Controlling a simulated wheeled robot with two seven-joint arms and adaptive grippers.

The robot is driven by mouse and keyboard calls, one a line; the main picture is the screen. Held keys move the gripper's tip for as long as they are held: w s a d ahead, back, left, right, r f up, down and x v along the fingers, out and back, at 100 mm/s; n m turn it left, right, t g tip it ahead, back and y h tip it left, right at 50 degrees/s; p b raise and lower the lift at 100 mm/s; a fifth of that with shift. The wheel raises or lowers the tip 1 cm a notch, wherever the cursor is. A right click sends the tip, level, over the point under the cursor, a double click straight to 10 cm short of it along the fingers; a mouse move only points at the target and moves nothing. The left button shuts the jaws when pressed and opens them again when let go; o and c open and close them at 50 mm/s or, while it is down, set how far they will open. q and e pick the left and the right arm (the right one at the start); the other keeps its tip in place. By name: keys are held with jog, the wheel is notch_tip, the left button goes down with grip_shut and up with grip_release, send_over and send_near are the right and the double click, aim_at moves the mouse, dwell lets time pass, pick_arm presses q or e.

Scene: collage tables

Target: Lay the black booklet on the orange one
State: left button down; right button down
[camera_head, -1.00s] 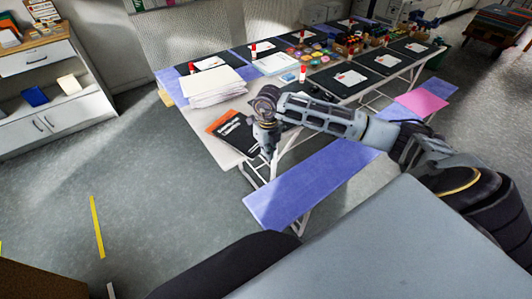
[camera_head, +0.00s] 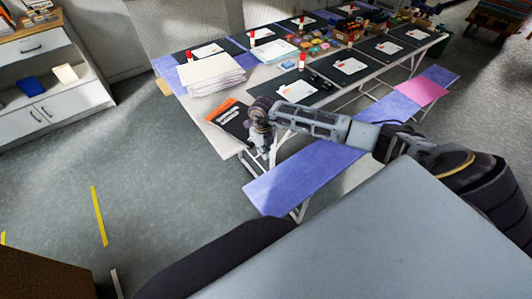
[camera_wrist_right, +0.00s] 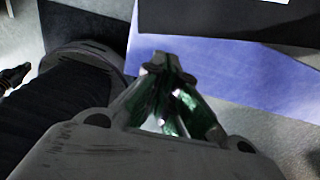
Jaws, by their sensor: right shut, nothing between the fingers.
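The black booklet (camera_head: 232,121) lies flat near the left front corner of the table, with white lettering on its cover. An orange strip (camera_head: 219,106) shows along its far left edge, level with the orange booklet; the rest of the orange is hidden under the black one. My right gripper (camera_head: 265,154) hangs just off the table's front edge, right of the booklets and apart from them. It is shut and empty; the wrist view shows its fingertips (camera_wrist_right: 168,64) together. My left gripper is not in view.
A stack of white paper (camera_head: 212,76) stands behind the booklets on the table. Black mats (camera_head: 322,90) with white cards, glue sticks and paint pots fill the rest. A blue bench (camera_head: 290,182) runs along the front, below my gripper. The floor to the left is open.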

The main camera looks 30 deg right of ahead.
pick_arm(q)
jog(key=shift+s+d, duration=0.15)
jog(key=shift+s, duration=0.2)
pick_arm(e)
jog(key=shift+w, duration=0.8)
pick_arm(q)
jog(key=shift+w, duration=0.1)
pick_arm(e)
jog(key=shift+w+a, duration=0.1)
jog(key=shift+w, duration=0.05)
